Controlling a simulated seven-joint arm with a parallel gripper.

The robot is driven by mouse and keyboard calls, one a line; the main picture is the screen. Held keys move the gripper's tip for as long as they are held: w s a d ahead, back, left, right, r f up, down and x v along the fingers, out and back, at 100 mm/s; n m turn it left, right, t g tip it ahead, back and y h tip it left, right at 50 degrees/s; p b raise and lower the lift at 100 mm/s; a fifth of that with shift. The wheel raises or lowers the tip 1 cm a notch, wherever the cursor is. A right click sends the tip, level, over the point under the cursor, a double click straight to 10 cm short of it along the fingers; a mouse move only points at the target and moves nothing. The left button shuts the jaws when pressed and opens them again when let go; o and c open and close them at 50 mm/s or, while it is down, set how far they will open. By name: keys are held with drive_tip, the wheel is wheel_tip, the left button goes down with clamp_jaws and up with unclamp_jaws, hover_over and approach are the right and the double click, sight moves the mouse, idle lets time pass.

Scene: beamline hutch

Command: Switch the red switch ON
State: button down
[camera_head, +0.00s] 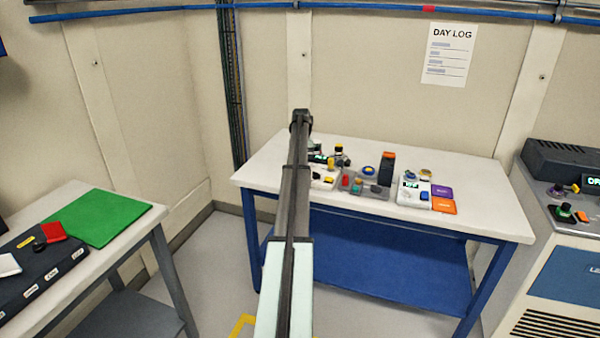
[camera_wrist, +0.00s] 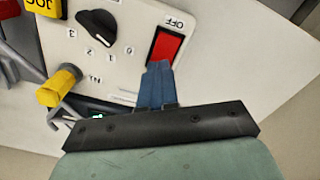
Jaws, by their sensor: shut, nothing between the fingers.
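The red switch (camera_wrist: 167,48) is a rectangular rocker in a black frame on a white panel (camera_wrist: 135,50), in the wrist view. The word OFF is printed beside its far end. My gripper (camera_wrist: 159,66) has its blue fingers together with nothing between them. The fingertips are at the near end of the switch and overlap it in the picture; I cannot tell whether they touch it. In the head view my arm reaches over the table, and its end hides part of the scene; I cannot make out the switch for certain there.
A black rotary knob (camera_wrist: 97,24) and a yellow knob (camera_wrist: 58,88) stand left of the switch on the wrist view. The white table (camera_head: 470,215) holds several control boxes, with a tall dark block (camera_head: 386,168) among them. Its right end is clear.

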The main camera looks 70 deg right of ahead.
drive_tip(key=shift+f, duration=0.5)
idle(0.3)
drive_tip(key=shift+r, duration=0.1)
drive_tip(key=shift+r, duration=3.4)
